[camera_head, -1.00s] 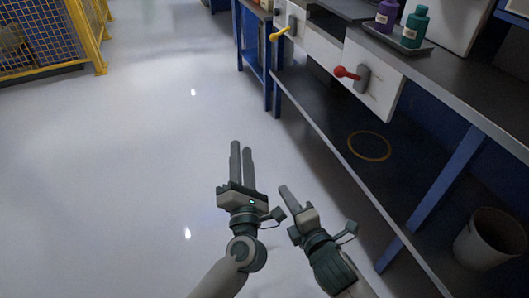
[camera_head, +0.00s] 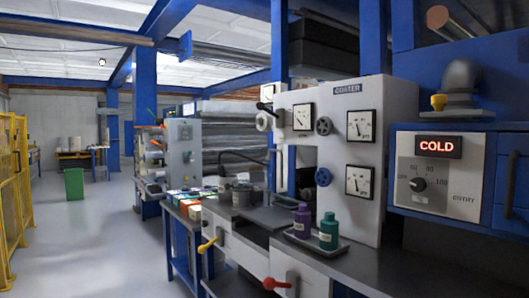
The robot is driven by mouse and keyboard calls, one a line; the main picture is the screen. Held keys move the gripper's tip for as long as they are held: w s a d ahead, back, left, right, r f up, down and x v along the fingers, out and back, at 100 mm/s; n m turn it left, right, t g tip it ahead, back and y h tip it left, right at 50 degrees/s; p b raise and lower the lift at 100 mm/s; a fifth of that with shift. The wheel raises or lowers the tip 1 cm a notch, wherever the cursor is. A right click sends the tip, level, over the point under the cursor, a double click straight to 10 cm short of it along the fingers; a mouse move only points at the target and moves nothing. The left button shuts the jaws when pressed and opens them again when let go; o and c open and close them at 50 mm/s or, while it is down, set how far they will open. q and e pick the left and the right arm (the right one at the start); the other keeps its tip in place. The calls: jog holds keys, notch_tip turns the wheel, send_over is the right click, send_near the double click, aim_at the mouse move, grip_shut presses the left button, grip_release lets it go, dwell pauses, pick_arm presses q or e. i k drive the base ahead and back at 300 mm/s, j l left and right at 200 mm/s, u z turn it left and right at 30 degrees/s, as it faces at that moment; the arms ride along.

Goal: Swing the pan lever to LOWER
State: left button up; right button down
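Two levers show on the white front panels of the coater bench, low in the head view. One is a yellow-handled lever (camera_head: 207,244), pointing left. The other is a red-handled lever (camera_head: 276,284) near the bottom edge, also pointing left. I cannot read any LOWER mark, and cannot tell which lever is the pan lever. The white coater machine (camera_head: 398,150) with dial gauges stands behind the bench. Neither of my grippers is in view.
A purple bottle (camera_head: 302,220) and a teal bottle (camera_head: 328,231) stand on a small tray (camera_head: 300,243) on the bench. A blue control box at right has a display (camera_head: 437,145) reading COLD. Open floor (camera_head: 85,245) lies left, beside a yellow fence (camera_head: 14,180).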

aim_at(260, 106)
jog(key=i+j, duration=0.45)
jog(key=j, duration=0.25)
jog(key=i+j+z, duration=0.1)
jog(key=i+j, duration=0.15)
jog(key=j, duration=0.15)
jog(key=i+j, duration=0.25)
jog(key=j, duration=0.1)
